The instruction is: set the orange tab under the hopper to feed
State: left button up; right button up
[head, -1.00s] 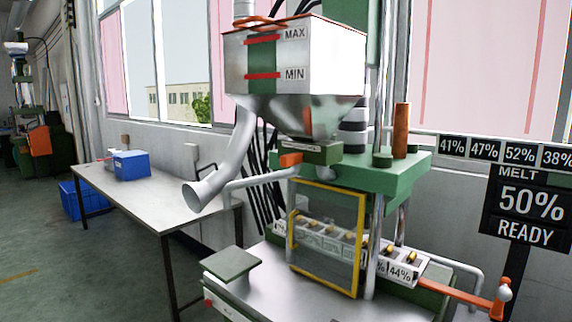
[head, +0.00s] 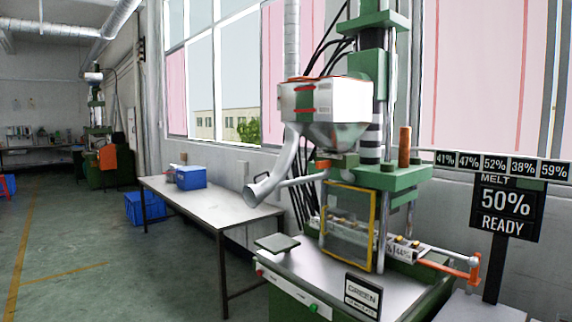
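The orange tab (head: 323,164) sits just under the hopper (head: 325,103), on the small dark block at the hopper's outlet. It is small here, and I cannot tell which setting it is at. The hopper is a pale metal box with red marks and a funnel bottom, mounted on the green machine (head: 384,177). Neither of my grippers shows in the head view.
A yellow-framed guard (head: 375,232) stands at the machine's front, with a numbered tray behind it. An orange lever (head: 447,268) sticks out at right. A sign (head: 507,208) reads melt 50% ready. A table (head: 207,208) with a blue bin (head: 192,177) stands left. Open floor lies further left.

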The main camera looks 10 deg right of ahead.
aim_at(323, 163)
jog(key=u, duration=0.8)
jog(key=i, duration=1.4)
jog(key=z, duration=0.6)
